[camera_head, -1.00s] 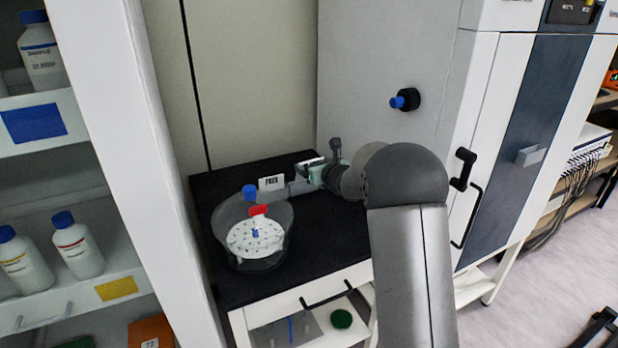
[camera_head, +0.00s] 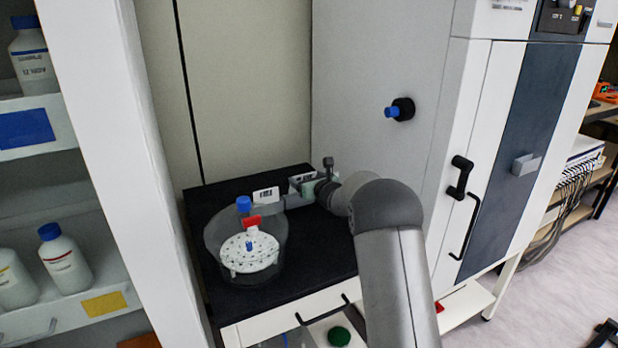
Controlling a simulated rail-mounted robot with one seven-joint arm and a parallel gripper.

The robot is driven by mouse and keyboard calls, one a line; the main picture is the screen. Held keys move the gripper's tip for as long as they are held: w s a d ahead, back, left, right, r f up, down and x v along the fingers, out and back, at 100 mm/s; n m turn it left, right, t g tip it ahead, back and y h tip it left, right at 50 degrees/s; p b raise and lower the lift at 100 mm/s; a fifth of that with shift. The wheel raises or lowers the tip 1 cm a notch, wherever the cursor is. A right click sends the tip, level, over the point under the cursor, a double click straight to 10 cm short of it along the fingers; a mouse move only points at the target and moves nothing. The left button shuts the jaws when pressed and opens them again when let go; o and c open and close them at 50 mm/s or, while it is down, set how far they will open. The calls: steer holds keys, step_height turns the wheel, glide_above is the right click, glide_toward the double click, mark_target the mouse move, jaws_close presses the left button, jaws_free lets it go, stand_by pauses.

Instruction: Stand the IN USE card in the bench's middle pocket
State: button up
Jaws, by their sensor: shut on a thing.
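My gripper (camera_head: 311,187) is at the back right of the black-topped bench (camera_head: 322,240), beyond my own arm. It is shut on a small pale card (camera_head: 299,179), which I take for the IN USE card; its print is too small to read. The held card is upright or nearly so, above or at a grey strip (camera_head: 291,201) along the back of the bench. Another white card (camera_head: 265,195) stands just left of it. The pockets are too small to tell apart, and I cannot tell whether the held card touches one.
The grey cabinet (camera_head: 360,70) rises behind and right. A bottle shelf (camera_head: 60,160) is at left. The bench's front right is bare.

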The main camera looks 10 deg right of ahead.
steer(key=shift+f, duration=0.15)
steer(key=shift+w+f+b, duration=0.1)
steer(key=shift+f+b, duration=0.2)
steer(key=shift+b, duration=0.4)
steer(key=shift+b, duration=0.5)
steer(key=shift+w+f, duration=0.1)
steer(key=shift+f, duration=0.05)
steer(key=shift+w+a+f+b, duration=0.1)
steer(key=shift+w+f+b, duration=0.2)
steer(key=shift+f+b, duration=0.35)
steer(key=shift+w+a+f+b, duration=0.1)
steer(key=shift+w+f+b, duration=0.15)
steer(key=shift+f+b, duration=0.35)
steer(key=shift+w+a+f+b, duration=0.1)
steer(key=shift+w+f+b, duration=0.2)
steer(key=shift+f+b, duration=0.35)
steer(key=o, duration=1.2)
steer(key=shift+o, duration=0.2)
